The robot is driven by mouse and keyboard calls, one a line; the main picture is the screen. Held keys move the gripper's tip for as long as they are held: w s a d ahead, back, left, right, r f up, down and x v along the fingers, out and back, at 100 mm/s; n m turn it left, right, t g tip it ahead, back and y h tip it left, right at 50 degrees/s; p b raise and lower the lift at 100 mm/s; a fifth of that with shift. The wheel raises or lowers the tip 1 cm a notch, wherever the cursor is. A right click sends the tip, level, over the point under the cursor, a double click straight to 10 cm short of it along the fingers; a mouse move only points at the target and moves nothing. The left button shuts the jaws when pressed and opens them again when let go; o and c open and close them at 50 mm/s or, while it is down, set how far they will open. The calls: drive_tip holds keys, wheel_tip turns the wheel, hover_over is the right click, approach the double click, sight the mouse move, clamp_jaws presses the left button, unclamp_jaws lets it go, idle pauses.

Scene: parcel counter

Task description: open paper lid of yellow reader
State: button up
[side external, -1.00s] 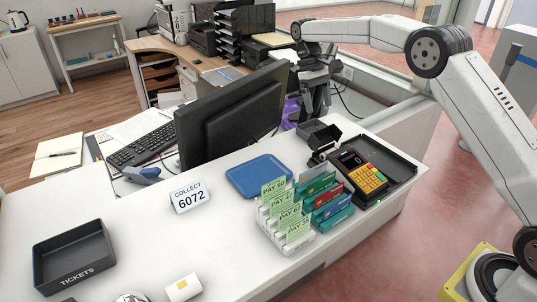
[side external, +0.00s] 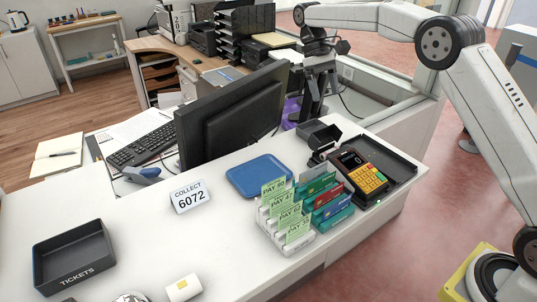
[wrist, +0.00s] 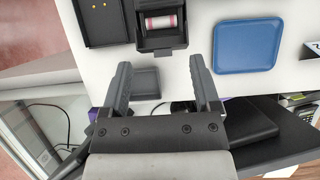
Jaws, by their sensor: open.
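The yellow reader (side external: 365,175) stands at the right end of the white counter, its yellow keypad facing up. A white and pink paper roll (wrist: 165,22) shows in its uncovered paper compartment in the wrist view. The black paper lid (wrist: 163,49) appears tipped back at the compartment's edge, with the roll in plain sight. In the side view my gripper is above and behind the reader, over the far edge of the counter.
A small dark tray (side external: 319,130) lies behind the reader; in the wrist view it shows between my fingers. A dark tray (side external: 398,163) adjoins the reader's right. A card rack (side external: 275,232), a blue tray (side external: 240,178) and a monitor (side external: 245,115) stand to the left.

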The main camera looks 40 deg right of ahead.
drive_tip(key=s+r+g, duration=0.2)
drive_tip(key=s+r, duration=0.1)
drive_tip(key=s, duration=1.1)
drive_tip(key=shift+s+a+r, duration=0.2)
drive_tip(key=shift+a+r, duration=0.2)
drive_tip(key=shift+a, duration=0.05)
drive_tip(key=shift+w, duration=0.1)
drive_tip(key=t, duration=1.2)
approach(320, 126)
drive_tip(key=shift+w+r, duration=0.1)
drive_tip(key=shift+w, duration=0.1)
drive_tip(key=shift+x, duration=3.9)
drive_tip(key=shift+s, duration=0.1)
